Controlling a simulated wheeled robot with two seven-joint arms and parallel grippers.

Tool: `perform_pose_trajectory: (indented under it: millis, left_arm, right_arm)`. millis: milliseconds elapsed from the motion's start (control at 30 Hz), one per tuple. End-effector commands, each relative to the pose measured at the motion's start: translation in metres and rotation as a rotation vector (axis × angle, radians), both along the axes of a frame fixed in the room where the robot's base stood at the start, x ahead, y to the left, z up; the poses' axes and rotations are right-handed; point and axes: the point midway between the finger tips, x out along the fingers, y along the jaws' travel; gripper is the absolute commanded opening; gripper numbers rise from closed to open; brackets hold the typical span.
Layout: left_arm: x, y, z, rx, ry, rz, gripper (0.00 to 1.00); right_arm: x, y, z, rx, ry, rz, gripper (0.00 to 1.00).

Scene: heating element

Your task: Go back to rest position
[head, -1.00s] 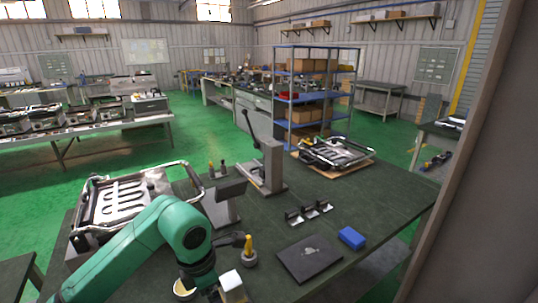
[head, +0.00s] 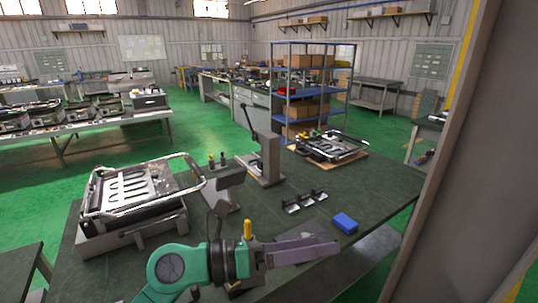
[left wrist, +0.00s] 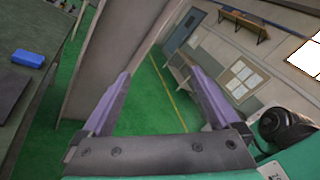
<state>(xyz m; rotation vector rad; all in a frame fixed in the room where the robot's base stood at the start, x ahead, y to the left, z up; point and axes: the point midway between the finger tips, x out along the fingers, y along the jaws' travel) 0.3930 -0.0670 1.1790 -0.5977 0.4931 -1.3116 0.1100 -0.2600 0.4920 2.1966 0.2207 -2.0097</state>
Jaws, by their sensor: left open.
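My left gripper (head: 325,250) reaches in from the bottom left of the head view and points right, above the front part of the dark green worktable (head: 376,199). In the left wrist view its two purple fingers (left wrist: 160,95) stand wide apart with nothing between them. Beyond the fingers are green floor and a grey post. My right gripper is not in view.
On the table are a heating element in a metal frame (head: 128,190), a lever press (head: 262,155), a blue block (head: 345,222), small metal brackets (head: 305,202) and another framed unit (head: 330,146). A grey post (head: 470,170) rises at the right. A blue shelf rack (head: 310,90) stands behind.

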Motion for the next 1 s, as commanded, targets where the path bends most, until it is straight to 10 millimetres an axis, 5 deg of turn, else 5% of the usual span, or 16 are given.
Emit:
perform_pose_trajectory:
  millis: [100, 167, 267, 367, 500, 600, 867, 900, 1000]
  left_arm:
    - [0.041, 0.055, 0.067, -0.536, 0.273, 0.247, 0.96]
    - [0.070, 0.104, 0.072, -0.780, 0.446, 0.407, 0.96]
    - [0.107, 0.184, 0.034, -1.090, 0.743, 0.678, 0.96]
    - [0.116, 0.246, -0.037, -1.301, 1.038, 0.951, 0.96]
    - [0.086, 0.294, -0.146, -1.456, 1.417, 1.309, 0.96]
    - [0.051, 0.305, -0.203, -1.484, 1.631, 1.513, 0.96]
    - [-0.049, 0.302, -0.291, -1.402, 2.052, 1.921, 0.96]
    - [-0.065, 0.300, -0.299, 1.323, -2.030, -1.906, 0.96]
    - [-0.089, 0.295, -0.324, 1.183, -1.989, -1.876, 0.96]
  right_arm:
    - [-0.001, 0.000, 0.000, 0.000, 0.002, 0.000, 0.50]
    - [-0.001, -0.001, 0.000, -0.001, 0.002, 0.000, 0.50]
    - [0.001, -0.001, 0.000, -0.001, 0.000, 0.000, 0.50]
    - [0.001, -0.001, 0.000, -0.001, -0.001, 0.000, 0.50]
    - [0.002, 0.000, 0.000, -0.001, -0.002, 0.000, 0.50]
    - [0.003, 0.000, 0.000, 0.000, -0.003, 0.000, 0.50]
    - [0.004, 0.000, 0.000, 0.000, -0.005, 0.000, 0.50]
    - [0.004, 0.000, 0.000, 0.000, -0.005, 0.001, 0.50]
    - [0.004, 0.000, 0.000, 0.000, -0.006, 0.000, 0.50]
